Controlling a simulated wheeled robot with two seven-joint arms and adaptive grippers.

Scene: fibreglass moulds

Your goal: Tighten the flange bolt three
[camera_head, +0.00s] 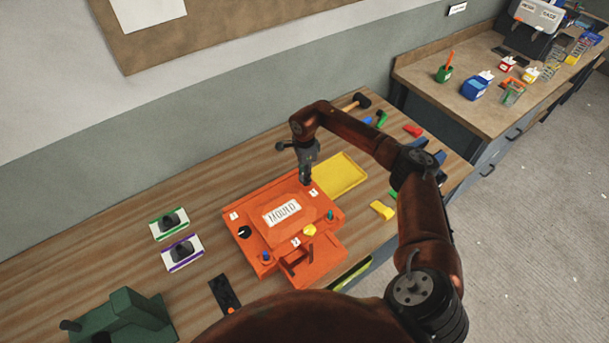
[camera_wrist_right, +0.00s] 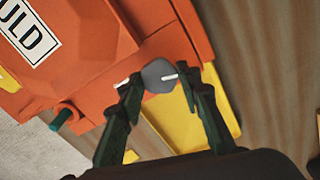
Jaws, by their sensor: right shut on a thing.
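The orange mould (camera_head: 268,192) with a "MOULD" label lies on the wooden bench; it also fills the upper left of the right wrist view (camera_wrist_right: 90,60). My right gripper (camera_head: 305,182) points down at the mould's far right corner. In the right wrist view its dark fingers (camera_wrist_right: 165,84) are shut on a grey round bolt head (camera_wrist_right: 157,74) with a white mark. Other bolts show at the mould's corners: a black one (camera_head: 244,232), a blue one (camera_head: 266,257) and a teal one (camera_head: 330,214). My left gripper is out of view.
A yellow tray (camera_head: 341,174) lies beside the mould behind the gripper. A yellow block (camera_head: 382,210) lies to the right. A mallet (camera_head: 361,101) lies at the back. Two cards (camera_head: 169,224) (camera_head: 182,253) and a green machine (camera_head: 124,319) are on the left. Bare bench lies far left.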

